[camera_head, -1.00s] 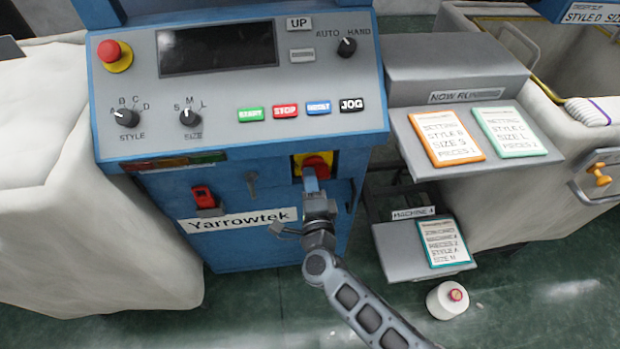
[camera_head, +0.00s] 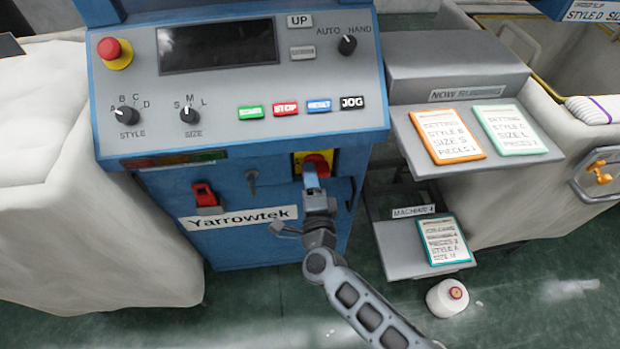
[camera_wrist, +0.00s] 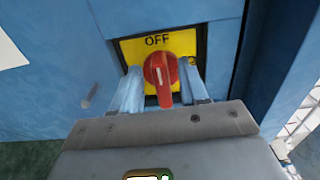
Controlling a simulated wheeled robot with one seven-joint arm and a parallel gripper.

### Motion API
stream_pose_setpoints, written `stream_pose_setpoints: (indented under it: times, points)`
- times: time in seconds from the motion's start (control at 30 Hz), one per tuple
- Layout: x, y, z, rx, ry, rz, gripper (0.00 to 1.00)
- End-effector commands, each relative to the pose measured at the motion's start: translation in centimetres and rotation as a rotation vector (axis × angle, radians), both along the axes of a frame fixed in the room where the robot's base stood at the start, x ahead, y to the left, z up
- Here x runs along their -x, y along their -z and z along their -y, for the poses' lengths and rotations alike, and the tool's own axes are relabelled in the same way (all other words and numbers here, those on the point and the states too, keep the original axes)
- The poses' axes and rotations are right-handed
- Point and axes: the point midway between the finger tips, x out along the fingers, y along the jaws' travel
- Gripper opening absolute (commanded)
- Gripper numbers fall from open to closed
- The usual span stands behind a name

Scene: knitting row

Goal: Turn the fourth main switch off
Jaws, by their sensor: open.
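The main switch, a red rotary knob on a yellow plate, is low on the front of the blue machine labelled "Machine 4". The red knob (camera_wrist: 160,72) shows in the wrist view with "OFF" above it on the yellow plate (camera_wrist: 128,48). In the head view my gripper (camera_head: 312,178) partly covers the knob (camera_head: 318,161).
A red emergency button (camera_head: 110,49), selector dials and coloured buttons are on the sloping panel (camera_head: 215,95) above. A red latch (camera_head: 204,194) is left of the switch. A card shelf (camera_head: 400,262) is at right, with a yarn cone (camera_head: 446,299) on the floor.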

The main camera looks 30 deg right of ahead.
Motion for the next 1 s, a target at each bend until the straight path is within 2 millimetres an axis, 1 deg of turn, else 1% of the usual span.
stream_pose_setpoints:
  times: [0.17, 0.3, 0.4, 0.5, 0.63, 1.0]
  points:
    - [2.1, 0.1, -0.7, -0.001, -0.002, -0.002, 0.44]
    - [4.4, 0.2, -1.4, 0.000, -0.001, -0.003, 0.44]
    - [5.7, 0.2, -1.9, -0.001, -0.001, -0.003, 0.44]
    - [6.7, 0.1, -2.2, -0.001, -0.001, -0.002, 0.44]
    - [7.2, 0.1, -2.4, 0.001, -0.001, -0.001, 0.44]
    - [7.3, 0.1, -2.4, 0.001, -0.001, -0.001, 0.44]
